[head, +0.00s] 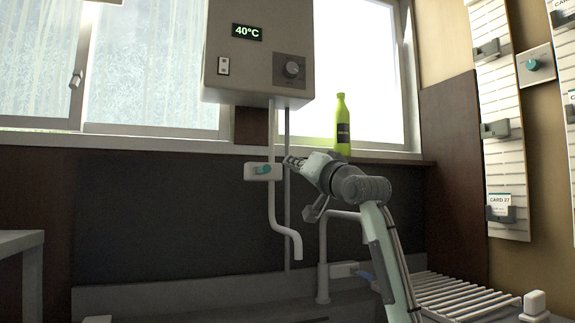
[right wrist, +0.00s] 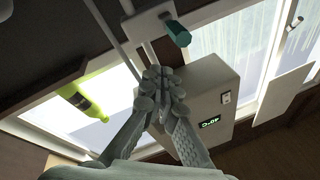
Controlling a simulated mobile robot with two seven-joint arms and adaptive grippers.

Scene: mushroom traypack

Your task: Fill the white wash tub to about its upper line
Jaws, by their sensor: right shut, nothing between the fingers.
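My right gripper (head: 288,162) is shut and empty, its fingertips just right of the teal valve knob (head: 262,170) on the white pipe block below the water heater. In the right wrist view the closed fingers (right wrist: 165,84) show in front of the heater, and the teal knob (right wrist: 177,33) is beyond them, apart in the picture. The heater (head: 258,55) reads 40°C. Its curved white outlet pipe (head: 272,215) bends down over the sink area; I see no clear water stream. The white wash tub and its line are not visible. My left gripper is not in view.
A green bottle (head: 343,125) stands on the window sill behind my right arm. A grey tap (head: 323,255) rises behind the forearm. A slatted rack (head: 450,293) lies at lower right. A wall panel with a teal knob (head: 534,65) is at right.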

